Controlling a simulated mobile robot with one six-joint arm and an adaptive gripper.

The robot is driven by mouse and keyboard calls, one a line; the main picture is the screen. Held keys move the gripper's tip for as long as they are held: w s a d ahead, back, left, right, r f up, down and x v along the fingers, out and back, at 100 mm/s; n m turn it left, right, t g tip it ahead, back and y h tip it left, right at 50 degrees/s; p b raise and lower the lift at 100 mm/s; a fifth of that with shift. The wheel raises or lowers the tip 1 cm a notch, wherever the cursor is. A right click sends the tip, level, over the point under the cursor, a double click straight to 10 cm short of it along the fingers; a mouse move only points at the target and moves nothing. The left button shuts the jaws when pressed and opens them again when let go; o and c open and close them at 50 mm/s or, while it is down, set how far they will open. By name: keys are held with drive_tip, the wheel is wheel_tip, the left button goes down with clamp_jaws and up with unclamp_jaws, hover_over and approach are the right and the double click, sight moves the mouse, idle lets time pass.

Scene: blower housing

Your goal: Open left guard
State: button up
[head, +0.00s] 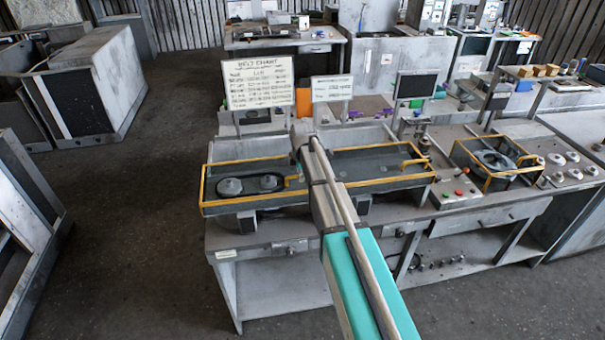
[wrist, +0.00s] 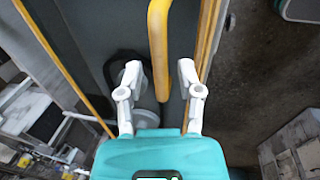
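The left guard (head: 245,203) is a yellow-edged cover lying flat over two round pulleys (head: 230,187) on the workbench, in the head view. It looks closed. In the wrist view a yellow bar handle (wrist: 159,40) runs down over the dark panel (wrist: 85,40) of a guard. My gripper (wrist: 159,72) is open, with one white finger on each side of the handle's near end. Gaps show between handle and fingers; how deep the handle sits between them I cannot tell. In the head view my arm hides the gripper and part of the guard's right end.
A second yellow-edged guard (head: 375,183) with its own handle (head: 413,163) lies to the right. Two sign boards (head: 258,83) and a small monitor (head: 416,86) stand behind. A third yellow frame (head: 488,180) is farther right.

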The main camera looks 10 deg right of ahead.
clamp_jaws()
drive_tip(key=shift+d, duration=0.15)
drive_tip(key=shift+w, duration=0.4)
drive_tip(key=w, duration=2.3)
drive_tip(key=shift+a, duration=0.2)
drive_tip(key=shift+o, duration=1.4)
unclamp_jaws()
